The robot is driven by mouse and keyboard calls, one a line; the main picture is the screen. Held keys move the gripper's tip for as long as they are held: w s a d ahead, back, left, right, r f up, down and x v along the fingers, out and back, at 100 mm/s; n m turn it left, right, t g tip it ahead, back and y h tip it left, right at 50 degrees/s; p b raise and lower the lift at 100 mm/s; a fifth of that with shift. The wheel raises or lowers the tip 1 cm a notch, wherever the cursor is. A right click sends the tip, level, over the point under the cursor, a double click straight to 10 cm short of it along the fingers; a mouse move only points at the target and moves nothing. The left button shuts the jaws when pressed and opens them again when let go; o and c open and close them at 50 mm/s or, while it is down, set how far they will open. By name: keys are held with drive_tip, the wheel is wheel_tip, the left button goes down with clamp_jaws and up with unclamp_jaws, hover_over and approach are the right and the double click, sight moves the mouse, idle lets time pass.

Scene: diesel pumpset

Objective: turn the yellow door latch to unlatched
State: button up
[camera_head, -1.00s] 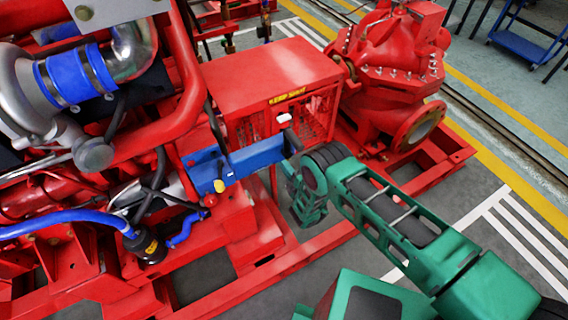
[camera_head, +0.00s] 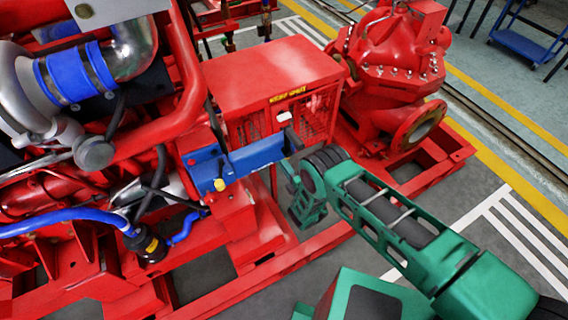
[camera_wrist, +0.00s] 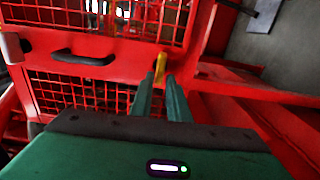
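The yellow door latch (camera_wrist: 161,63) shows in the wrist view as a small upright tab on the red frame, right of the mesh door (camera_wrist: 95,97). My gripper (camera_wrist: 160,78) has its two green fingers pointing at the latch, with a narrow gap between them. The latch shows between and just beyond the fingertips. I cannot tell whether either finger touches it. In the head view I cannot make out the latch or the fingertips.
A black handle (camera_wrist: 84,58) sits on the mesh door's left part. The red enclosure (camera_head: 268,75) stands beside a red pump (camera_head: 392,75) in the head view. Red base rails (camera_head: 300,250) run below.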

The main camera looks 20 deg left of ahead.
drive_tip(key=shift+o, duration=0.9)
drive_tip(key=v, duration=1)
drive_tip(key=shift+s+d, duration=0.25)
